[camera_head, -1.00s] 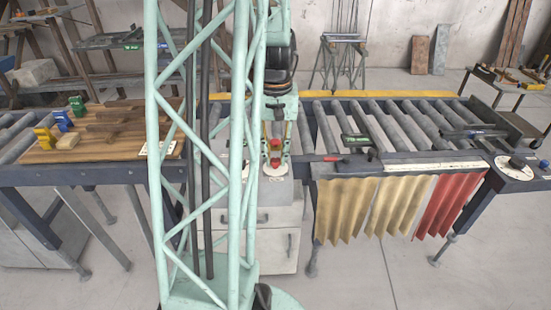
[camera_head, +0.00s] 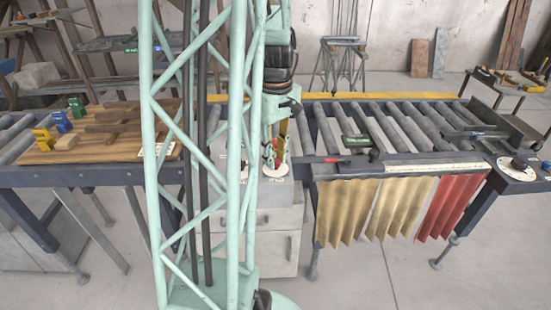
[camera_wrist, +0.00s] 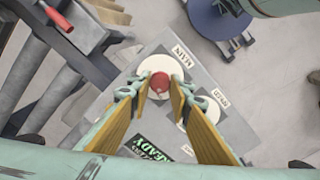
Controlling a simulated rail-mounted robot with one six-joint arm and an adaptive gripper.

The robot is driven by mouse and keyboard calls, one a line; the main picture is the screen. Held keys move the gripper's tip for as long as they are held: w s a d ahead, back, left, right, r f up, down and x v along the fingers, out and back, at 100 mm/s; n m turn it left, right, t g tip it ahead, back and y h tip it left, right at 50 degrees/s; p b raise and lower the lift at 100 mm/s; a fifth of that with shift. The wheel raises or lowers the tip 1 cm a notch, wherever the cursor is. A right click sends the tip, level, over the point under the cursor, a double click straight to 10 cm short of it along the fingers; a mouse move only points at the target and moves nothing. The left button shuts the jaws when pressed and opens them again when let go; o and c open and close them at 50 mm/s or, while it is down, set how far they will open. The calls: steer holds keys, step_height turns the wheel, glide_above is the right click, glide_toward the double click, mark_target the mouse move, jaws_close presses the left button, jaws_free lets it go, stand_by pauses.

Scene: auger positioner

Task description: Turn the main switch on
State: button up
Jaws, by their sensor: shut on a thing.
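The main switch is a red round knob (camera_wrist: 160,80) on a white disc (camera_wrist: 152,66), next to a label reading MAIN (camera_wrist: 181,57) in the wrist view. My gripper (camera_wrist: 159,89) has its two yellow-faced fingers closed on either side of the knob and is shut on it. In the head view my gripper (camera_head: 271,157) is low over the grey control box, and part of a white disc (camera_head: 279,169) shows beside it. The fingers hide part of the knob and disc.
A second labelled white dial (camera_wrist: 203,109) sits close to the right finger. A green READY sign (camera_wrist: 150,150) lies between the fingers.

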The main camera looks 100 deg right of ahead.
mark_target(276, 160)
steer(key=shift+n, duration=0.6)
steer(key=o, duration=0.9)
steer(key=shift+r, duration=0.15)
steer(key=shift+r, duration=5.9)
